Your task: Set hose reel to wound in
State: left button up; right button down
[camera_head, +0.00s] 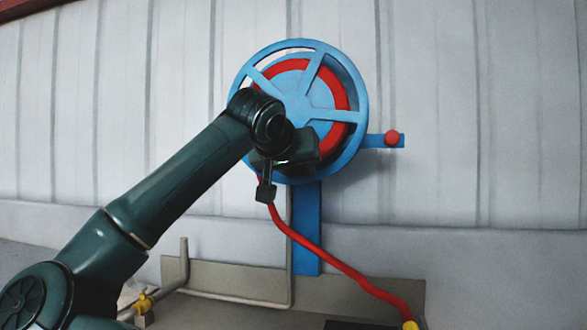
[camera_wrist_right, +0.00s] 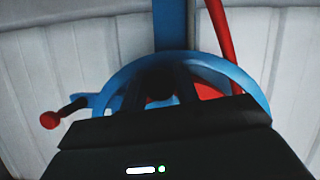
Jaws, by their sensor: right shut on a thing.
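The hose reel (camera_head: 357,100) is a blue spoked wheel with a red hose wound inside, on a blue post (camera_head: 307,225) at the wall. The hose (camera_head: 330,258) runs from its lower left down to the right. My right gripper (camera_head: 303,148) is in front of the wheel's lower middle. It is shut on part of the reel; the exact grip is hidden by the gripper. In the wrist view, the dark fingers (camera_wrist_right: 158,86) reach the reel (camera_wrist_right: 115,78), with the post and hose above it. My left gripper is not in view.
A red knob (camera_head: 392,138) on a blue bar sticks out to the right of the wheel; it also shows in the wrist view (camera_wrist_right: 50,120). A yellow fitting (camera_head: 410,325) is at the hose's lower end. The wall right of the reel is clear.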

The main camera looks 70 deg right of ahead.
jog(key=shift+w, duration=0.15)
jog(key=c, duration=1.1)
grip_release()
jog(key=shift+o, duration=0.2)
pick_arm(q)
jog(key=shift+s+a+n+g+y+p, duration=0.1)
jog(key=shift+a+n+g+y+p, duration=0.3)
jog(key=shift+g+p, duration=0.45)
pick_arm(e)
jog(key=v, duration=1.3)
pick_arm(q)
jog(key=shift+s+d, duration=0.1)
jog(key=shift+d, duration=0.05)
pick_arm(e)
jog(key=shift+r, duration=0.15)
